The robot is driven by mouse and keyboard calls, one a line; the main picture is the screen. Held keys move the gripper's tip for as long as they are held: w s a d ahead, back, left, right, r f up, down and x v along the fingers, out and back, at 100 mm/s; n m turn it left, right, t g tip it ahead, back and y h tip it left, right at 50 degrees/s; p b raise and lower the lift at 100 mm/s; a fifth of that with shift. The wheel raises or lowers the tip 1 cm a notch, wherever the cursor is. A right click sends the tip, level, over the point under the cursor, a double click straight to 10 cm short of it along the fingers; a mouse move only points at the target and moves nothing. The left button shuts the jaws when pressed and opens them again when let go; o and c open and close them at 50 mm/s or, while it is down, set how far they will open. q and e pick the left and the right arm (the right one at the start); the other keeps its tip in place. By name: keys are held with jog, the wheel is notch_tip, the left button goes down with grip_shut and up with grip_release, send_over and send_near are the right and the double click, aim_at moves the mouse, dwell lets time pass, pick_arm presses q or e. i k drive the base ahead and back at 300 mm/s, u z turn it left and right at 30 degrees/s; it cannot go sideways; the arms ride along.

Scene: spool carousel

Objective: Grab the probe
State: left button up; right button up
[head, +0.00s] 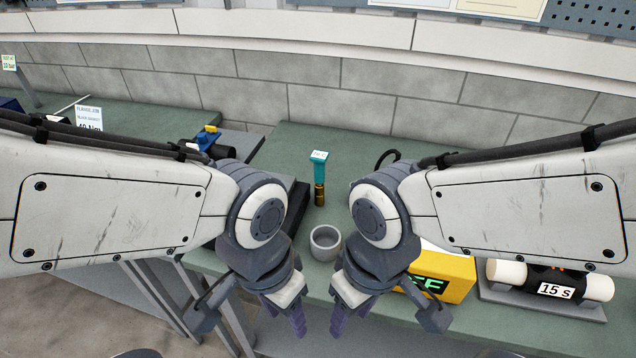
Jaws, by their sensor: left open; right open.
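A slim upright piece with a teal upper part, a brass lower part and a small white tag on top stands on the green bench; it looks like the probe (319,178). My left gripper (251,320) is open and empty, low in the view, in front of the bench's near edge and left of the probe. My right gripper (388,318) is open and empty at the near side, right of the probe. Both grippers are apart from it, and nothing covers the probe.
A grey round cup (325,243) stands between the probe and my grippers. A yellow box (446,277) with a green display and a black cylinder (556,283) marked "15 s" are at the right. A black cable loop (387,157) lies behind my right arm. A blue-and-yellow device (206,138) is at the left.

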aim_at(319, 157)
jog(key=k, duration=1.05)
jog(key=u, duration=0.7)
jog(key=i, duration=0.55)
jog(key=u, duration=0.65)
jog(key=i, duration=1.3)
jog(key=z, duration=1.1)
jog(key=i, duration=0.3)
jog(key=z, duration=0.3)
